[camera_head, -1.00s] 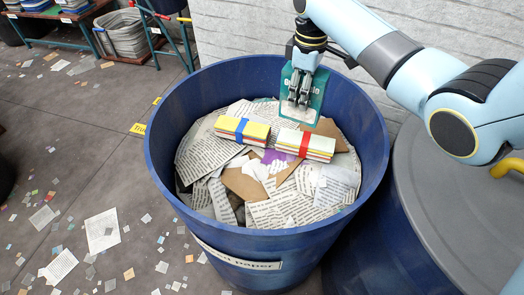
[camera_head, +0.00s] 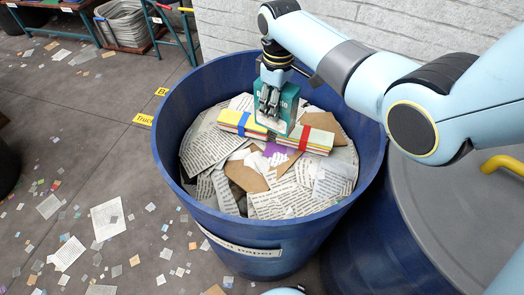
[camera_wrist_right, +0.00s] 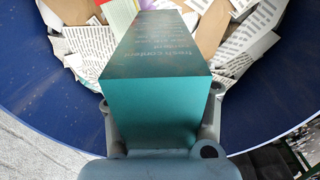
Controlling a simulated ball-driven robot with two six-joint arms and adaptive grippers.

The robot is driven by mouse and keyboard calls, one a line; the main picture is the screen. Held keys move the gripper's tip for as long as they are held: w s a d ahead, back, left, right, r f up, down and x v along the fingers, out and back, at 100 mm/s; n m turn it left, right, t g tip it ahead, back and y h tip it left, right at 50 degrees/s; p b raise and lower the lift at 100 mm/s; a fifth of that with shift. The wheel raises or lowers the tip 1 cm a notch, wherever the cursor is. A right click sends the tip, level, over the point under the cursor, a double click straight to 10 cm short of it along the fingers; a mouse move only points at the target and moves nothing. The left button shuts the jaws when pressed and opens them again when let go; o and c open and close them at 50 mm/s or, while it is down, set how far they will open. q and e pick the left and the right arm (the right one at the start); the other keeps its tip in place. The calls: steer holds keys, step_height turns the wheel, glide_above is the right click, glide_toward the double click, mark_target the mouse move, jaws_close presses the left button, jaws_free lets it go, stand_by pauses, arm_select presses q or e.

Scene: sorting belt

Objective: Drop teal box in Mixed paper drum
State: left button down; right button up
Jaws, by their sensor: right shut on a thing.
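The teal box (camera_head: 288,112) is held by my right gripper (camera_head: 270,103), which is shut on it, above the paper inside the drum. It fills the middle of the right wrist view (camera_wrist_right: 152,95), between the fingers, with pale print on one face. The blue drum (camera_head: 172,165) has a label ending in "paper" (camera_head: 240,247); the start of the label is hard to read. Whether the box touches the paper below cannot be told. My left gripper is not in view.
In the drum lie printed sheets, brown card and bundles with a blue band (camera_head: 242,123) and a red band (camera_head: 304,139). A grey-lidded drum (camera_head: 450,210) stands at the right. A crate (camera_head: 122,24) is at the back left. Scraps litter the floor.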

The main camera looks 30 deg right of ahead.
steer(key=shift+f, duration=0.25)
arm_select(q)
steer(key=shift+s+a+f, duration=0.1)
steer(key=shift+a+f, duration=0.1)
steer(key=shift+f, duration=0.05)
arm_select(e)
steer(key=shift+r, duration=0.1)
steer(key=o, duration=0.9)
steer(key=shift+c, duration=0.2)
step_height(320, 180, up, 12)
steer(key=shift+r, duration=0.1)
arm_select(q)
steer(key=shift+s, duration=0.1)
